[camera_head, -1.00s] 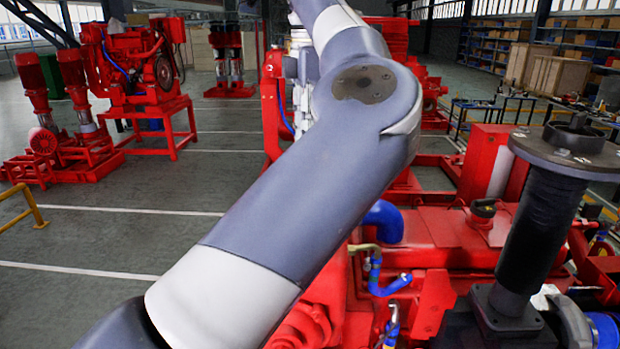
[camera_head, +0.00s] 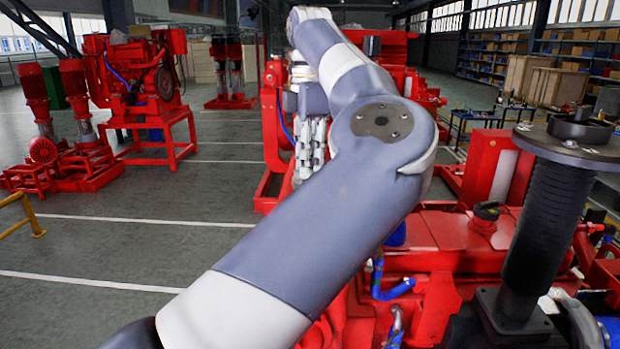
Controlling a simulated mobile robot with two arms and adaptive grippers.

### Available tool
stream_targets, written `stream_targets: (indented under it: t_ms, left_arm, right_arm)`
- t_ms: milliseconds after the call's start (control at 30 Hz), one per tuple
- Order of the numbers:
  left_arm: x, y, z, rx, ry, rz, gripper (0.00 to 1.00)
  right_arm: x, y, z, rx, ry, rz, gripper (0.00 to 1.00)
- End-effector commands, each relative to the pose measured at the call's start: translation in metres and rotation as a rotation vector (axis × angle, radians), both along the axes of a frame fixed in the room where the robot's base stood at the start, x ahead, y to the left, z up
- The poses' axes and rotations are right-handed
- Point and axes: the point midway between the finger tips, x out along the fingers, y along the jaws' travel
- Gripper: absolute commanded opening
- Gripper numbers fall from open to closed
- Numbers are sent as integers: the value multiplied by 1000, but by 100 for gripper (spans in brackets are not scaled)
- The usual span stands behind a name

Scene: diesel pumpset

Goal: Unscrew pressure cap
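A black pressure cap (camera_head: 487,211) sits on the red tank top (camera_head: 448,230) of the engine, right of centre. It appears seated on its neck. My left arm crosses the middle of the view, and my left gripper (camera_head: 311,150) hangs beyond the elbow, left of the cap and apart from it in the picture. Its grey linked fingers point down, partly covered by the arm. I cannot tell whether they are open or shut, and I see nothing in them. My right gripper is not in view.
A dark ribbed pipe with a round flange (camera_head: 572,142) stands upright right of the cap. Blue hoses (camera_head: 388,285) run below the tank. Red pump machines (camera_head: 140,85) stand at the far left, with open grey floor (camera_head: 150,245) before them. Shelves line the back right.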

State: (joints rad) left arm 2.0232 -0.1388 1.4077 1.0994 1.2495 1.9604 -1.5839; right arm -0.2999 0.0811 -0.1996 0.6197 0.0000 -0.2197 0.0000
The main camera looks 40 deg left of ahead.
Motion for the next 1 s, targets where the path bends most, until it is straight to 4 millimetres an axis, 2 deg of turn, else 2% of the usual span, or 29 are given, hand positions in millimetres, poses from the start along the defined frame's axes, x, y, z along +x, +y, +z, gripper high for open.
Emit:
stream_targets:
  t_ms: [267, 367, 700, 800, 1000]
  left_arm:
    - [0, 0, 1, 0, 0, 20, 0]
    - [0, 0, 3, 1, 2, 119, 0]
    - [0, 0, 3, 1, 2, 609, 0]
    - [0, 0, 1, 1, 0, 719, 0]
    - [0, 0, 0, 0, -1, 790, 0]
  right_arm:
    - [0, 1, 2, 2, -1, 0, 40]
    - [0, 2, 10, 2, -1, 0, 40]
    - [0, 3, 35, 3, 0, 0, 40]
    - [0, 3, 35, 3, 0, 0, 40]
    - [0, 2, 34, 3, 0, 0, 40]
